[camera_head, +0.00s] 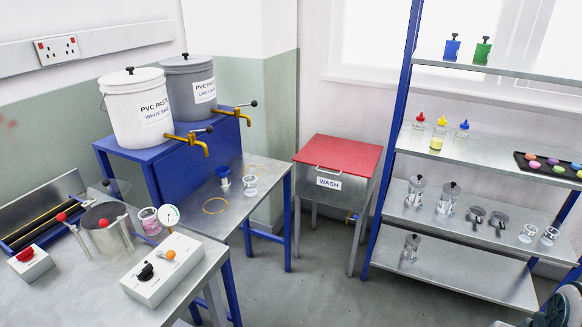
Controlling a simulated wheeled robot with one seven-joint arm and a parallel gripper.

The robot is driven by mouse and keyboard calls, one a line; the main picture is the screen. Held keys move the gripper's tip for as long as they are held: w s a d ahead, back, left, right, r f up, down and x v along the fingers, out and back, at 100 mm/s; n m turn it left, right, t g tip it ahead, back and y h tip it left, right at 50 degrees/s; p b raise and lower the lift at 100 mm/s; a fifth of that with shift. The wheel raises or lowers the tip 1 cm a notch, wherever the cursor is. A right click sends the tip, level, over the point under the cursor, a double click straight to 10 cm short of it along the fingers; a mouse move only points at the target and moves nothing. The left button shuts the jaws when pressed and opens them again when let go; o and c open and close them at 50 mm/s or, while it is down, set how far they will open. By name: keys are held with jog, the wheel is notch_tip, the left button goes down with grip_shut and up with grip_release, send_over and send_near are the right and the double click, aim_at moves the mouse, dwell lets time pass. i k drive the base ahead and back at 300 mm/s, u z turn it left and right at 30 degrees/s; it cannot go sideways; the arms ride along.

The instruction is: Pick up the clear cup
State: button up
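A small clear cup (250,186) stands upright on the metal bench top (240,210), near its right edge. Two more clear cup-like vessels (528,233) (549,236) stand at the right of a lower shelf. A clear vessel with pink contents (150,222) stands on the left bench beside a round dial gauge (169,216). The frame alone does not show which clear vessel the task means. My gripper is not in view.
White (130,112) and grey (188,95) paste buckets with brass taps stand on a blue stand (160,180). A control box (162,270) is on the left bench. A red-lidded wash bin (335,160) stands between bench and shelving (475,275). Floor (310,290) ahead is clear.

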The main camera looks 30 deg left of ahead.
aim_at(250, 186)
jog(key=u, duration=0.25)
jog(key=i, duration=1.55)
jog(key=u, duration=1.35)
jog(key=i, duration=0.9)
jog(key=u, duration=1.25)
jog(key=i, duration=0.4)
jog(key=u, duration=0.2)
